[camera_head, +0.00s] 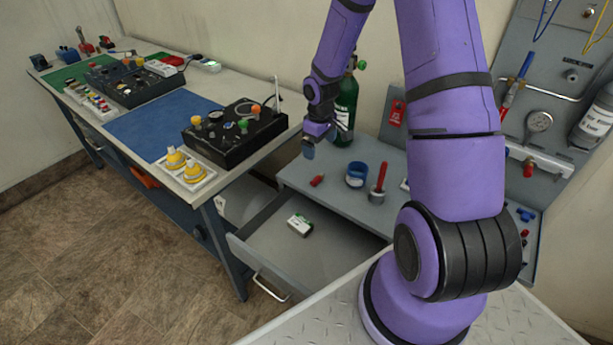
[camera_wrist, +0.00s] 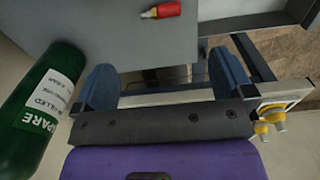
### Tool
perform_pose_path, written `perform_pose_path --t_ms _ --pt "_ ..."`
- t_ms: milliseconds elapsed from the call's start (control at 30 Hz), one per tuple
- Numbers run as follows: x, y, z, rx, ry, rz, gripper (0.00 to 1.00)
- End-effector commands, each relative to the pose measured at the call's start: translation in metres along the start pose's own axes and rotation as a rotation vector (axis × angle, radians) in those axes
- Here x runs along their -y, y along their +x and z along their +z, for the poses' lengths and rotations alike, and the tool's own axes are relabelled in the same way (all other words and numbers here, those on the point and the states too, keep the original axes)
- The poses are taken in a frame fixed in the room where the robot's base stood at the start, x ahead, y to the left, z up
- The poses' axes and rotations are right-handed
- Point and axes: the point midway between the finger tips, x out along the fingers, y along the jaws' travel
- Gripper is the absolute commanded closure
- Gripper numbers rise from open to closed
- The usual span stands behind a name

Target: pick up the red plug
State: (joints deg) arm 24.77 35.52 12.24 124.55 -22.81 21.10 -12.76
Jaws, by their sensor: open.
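The red plug (camera_head: 317,181) is small and lies on the grey bench top, left of a blue cup. In the wrist view the red plug (camera_wrist: 162,11) lies on its side near the top edge, with a pale tip pointing left. My gripper (camera_head: 309,148) hangs above the bench, up and slightly left of the plug. In the wrist view my gripper's two blue fingers (camera_wrist: 164,80) are spread apart with nothing between them. The plug is beyond the fingertips and not touched.
A green cylinder (camera_head: 346,106) stands behind my gripper; it is close on the left in the wrist view (camera_wrist: 38,112). A blue cup (camera_head: 356,175) and a red-handled tool (camera_head: 379,181) stand right of the plug. An open drawer (camera_head: 265,246) holds a small box (camera_head: 300,224).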

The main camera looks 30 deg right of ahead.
Motion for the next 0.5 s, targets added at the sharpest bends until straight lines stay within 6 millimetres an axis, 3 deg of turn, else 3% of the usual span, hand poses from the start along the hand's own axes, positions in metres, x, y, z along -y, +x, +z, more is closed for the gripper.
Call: perform_pose_path --t_ms 500 --pt "-0.001 0.065 0.002 0.006 -0.013 -0.025 0.01"
